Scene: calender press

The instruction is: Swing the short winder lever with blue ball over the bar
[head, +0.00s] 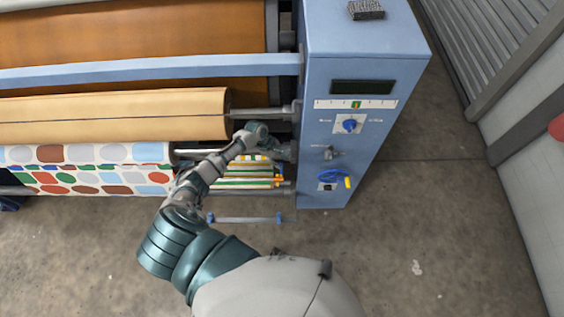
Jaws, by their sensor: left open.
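My left arm reaches up from the bottom to the right end of the machine's rollers. My left gripper (284,151) is open, small in the picture, close against the left side of the blue end cabinet (366,110). I cannot make out a short winder lever with a blue ball; my wrist and gripper cover part of that area. I cannot tell whether the gripper touches anything. A light blue bar (150,69) runs across the machine above the tan roll (115,117). I cannot tell which bar is the task's. My right gripper is not in view.
The cabinet front has a display (362,87), a blue knob (350,124) and a yellow-and-blue switch (335,180). A patterned roll (90,168) lies below the tan one. A low rail (245,219) with blue ends is near the floor. Concrete floor (430,210) is clear at right.

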